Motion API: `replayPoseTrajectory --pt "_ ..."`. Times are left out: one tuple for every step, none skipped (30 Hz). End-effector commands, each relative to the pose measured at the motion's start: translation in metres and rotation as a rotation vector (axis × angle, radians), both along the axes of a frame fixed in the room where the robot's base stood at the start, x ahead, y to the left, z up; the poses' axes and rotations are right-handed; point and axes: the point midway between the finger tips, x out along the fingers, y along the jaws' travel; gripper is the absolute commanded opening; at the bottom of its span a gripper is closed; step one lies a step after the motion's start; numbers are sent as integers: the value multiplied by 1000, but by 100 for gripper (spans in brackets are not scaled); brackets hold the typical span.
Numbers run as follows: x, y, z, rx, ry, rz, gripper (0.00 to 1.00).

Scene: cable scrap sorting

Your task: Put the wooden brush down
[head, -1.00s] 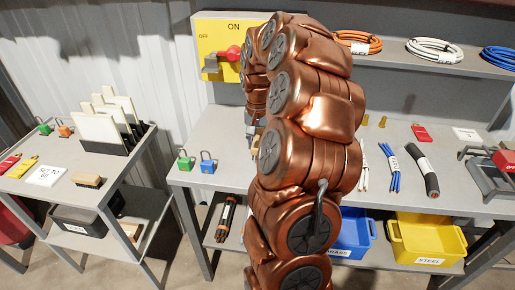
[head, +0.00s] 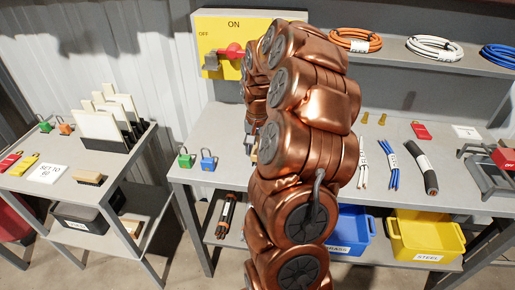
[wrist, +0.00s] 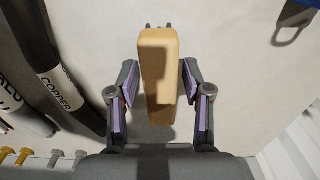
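The wooden brush (wrist: 158,85) is a light tan block in the wrist view, lying between the two fingers of my gripper (wrist: 160,68). Whether the brush touches the bench cannot be told. In the head view my copper-coloured arm hides most of the gripper and brush.
A black cable labelled COPPER (wrist: 60,85) lies left of the brush in the wrist view, with several bolts (wrist: 40,157) below it. A blue padlock (head: 208,161) and a green padlock (head: 186,160) stand on the bench. Another wooden brush (head: 89,177) lies on the left cart.

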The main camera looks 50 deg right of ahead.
Motion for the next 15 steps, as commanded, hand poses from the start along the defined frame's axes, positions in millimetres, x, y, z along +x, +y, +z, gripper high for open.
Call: replayPoseTrajectory --pt "0 0 0 0 0 0 57" --pt "0 0 0 0 0 0 57" --pt "0 0 0 0 0 0 57" --pt "0 0 0 0 0 0 57" --pt "0 0 0 0 0 0 57" --pt "0 0 0 0 0 0 57" --pt "0 0 0 0 0 0 57" --pt "0 0 0 0 0 0 57" --pt "0 0 0 0 0 0 57" --pt "0 0 1 0 0 0 57" --pt "0 0 2 0 0 0 57" --pt "0 0 4 0 0 0 57" --pt "0 0 5 0 0 0 57" --pt "0 0 6 -1 -1 0 57" --pt "0 0 10 -1 0 0 57"
